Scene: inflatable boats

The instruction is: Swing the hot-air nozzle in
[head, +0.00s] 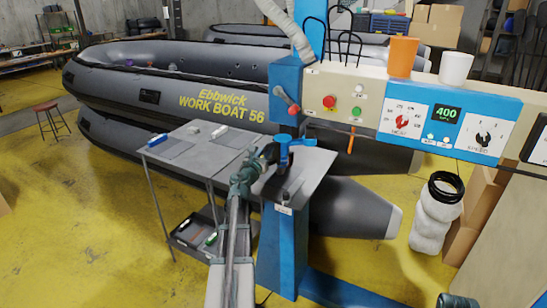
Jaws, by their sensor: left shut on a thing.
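The welding machine's blue column (289,240) stands in the middle, carrying a small grey work plate (312,178). A blue fitting (312,142) with a short upright part sits just above the plate. My left gripper (268,156) reaches in from below and is shut at the left side of this fitting, on what looks like a dark handle of the hot-air nozzle. The fingers hide most of the handle, and the nozzle's tip cannot be made out. A lever with a red knob (293,108) is on the blue housing above. My right gripper is not in view.
The control panel (445,118) reads 400, with dials and an orange cup (402,56) and white cup (456,68) on top. A grey side table (200,152) stands close left. A grey inflatable boat (180,85) lies behind. Yellow floor is open at left.

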